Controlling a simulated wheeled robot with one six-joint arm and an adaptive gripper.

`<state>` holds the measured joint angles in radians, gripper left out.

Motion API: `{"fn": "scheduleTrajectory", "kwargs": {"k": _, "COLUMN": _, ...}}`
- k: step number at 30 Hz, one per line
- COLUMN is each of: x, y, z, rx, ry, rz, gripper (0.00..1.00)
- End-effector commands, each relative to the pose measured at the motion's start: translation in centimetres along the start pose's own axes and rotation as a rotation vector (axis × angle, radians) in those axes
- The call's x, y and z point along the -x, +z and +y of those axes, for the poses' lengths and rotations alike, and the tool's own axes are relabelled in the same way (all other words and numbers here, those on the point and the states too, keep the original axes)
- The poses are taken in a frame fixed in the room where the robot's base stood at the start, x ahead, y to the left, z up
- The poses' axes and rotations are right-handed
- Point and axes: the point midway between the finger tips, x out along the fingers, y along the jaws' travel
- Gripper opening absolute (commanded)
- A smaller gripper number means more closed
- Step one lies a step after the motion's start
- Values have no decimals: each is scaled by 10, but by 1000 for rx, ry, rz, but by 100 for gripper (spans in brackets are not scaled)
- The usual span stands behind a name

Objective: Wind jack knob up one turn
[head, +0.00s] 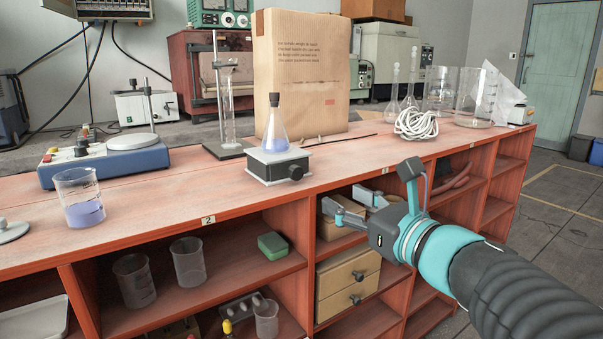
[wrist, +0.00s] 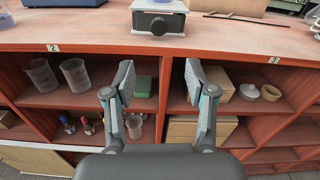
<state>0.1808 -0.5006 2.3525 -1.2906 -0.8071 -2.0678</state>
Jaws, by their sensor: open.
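The lab jack (head: 278,164) stands low on the bench top near its front edge. Its black knob (head: 296,173) faces the front. A conical flask (head: 275,127) with a dark stopper and bluish liquid stands upright on the jack's plate. My gripper (head: 348,203) is open and empty, in front of the shelves, below and to the right of the knob. In the wrist view its two fingers (wrist: 160,82) are spread wide, apart from the knob.
A beaker with bluish liquid (head: 80,197), a hotplate stirrer (head: 105,160) and a retort stand (head: 226,145) are to the left. A large paper bag (head: 303,75) stands behind the jack. Coiled white tubing (head: 416,124) lies right. Shelves below hold beakers (head: 187,262) and drawers (head: 347,283).

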Motion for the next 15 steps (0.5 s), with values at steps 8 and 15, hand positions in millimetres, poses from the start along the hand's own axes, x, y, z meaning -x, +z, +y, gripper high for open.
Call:
{"fn": "scheduleTrajectory", "kwargs": {"k": 8, "x": -25, "y": 0, "z": 3, "rx": 13, "ry": 14, "rz": -1, "gripper": 56}}
{"fn": "scheduleTrajectory", "kwargs": {"k": 15, "x": -68, "y": 0, "z": 3, "rx": 12, "ry": 13, "rz": 0, "gripper": 56}}
